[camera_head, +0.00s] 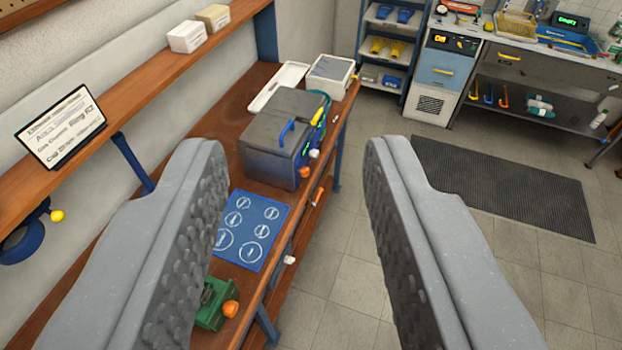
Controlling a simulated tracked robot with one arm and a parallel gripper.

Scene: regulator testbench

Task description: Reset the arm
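My gripper (292,165) is open, with its two grey padded fingers wide apart and nothing between them. It is above the front edge of a wooden workbench (232,110) and the tiled floor. Below it on the bench lies a blue mat (262,213) with white ring marks. Behind the mat stands a dark grey box (272,140) with a blue handle and hoses on its right side. A green device (213,308) with an orange knob is partly hidden by the left finger.
A wooden shelf (140,75) with a sign (61,126) and two small boxes runs along the left wall. A blue rack (394,40) and a counter (540,62) stand at the back. A dark floor mat (500,185) lies on the right; the surrounding floor is clear.

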